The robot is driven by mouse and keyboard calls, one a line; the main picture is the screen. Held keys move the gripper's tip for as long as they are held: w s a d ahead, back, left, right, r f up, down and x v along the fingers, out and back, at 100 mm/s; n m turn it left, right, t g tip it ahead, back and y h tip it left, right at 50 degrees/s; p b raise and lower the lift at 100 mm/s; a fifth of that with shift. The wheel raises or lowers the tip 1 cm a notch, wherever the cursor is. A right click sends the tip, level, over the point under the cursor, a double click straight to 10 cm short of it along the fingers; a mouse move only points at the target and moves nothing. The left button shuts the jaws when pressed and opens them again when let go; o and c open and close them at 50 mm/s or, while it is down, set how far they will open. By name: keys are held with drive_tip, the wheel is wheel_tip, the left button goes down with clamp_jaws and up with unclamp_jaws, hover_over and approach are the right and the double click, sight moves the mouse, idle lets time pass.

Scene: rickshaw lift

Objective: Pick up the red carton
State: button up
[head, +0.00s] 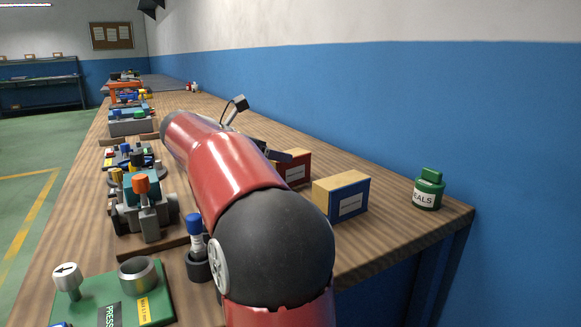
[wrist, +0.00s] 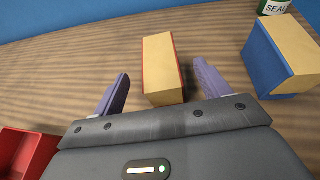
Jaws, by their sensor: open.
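The red carton (head: 294,167) stands on the wooden bench, partly hidden behind my red arm in the head view. It has red sides, a tan top and a pale label. In the wrist view the red carton (wrist: 161,70) lies between the two purple fingers of my gripper (wrist: 160,92). The fingers are open, one on each side, with a gap to the carton on both sides. The near end of the carton reaches close to the gripper's palm. In the head view the fingers are mostly hidden by the arm.
A blue and tan carton (head: 341,195) stands to the right of the red one, also in the wrist view (wrist: 278,58). A green SEALS container (head: 428,190) stands near the bench's end. A red open tray (wrist: 24,152) is at the wrist view's lower left. The blue wall is behind.

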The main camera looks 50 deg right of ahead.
sight(288, 169)
drive_tip(key=x, duration=0.6)
drive_tip(key=shift+d+f, duration=0.15)
drive_tip(key=shift+d, duration=0.05)
drive_tip(key=c, duration=1.2)
drive_tip(key=shift+c, duration=0.2)
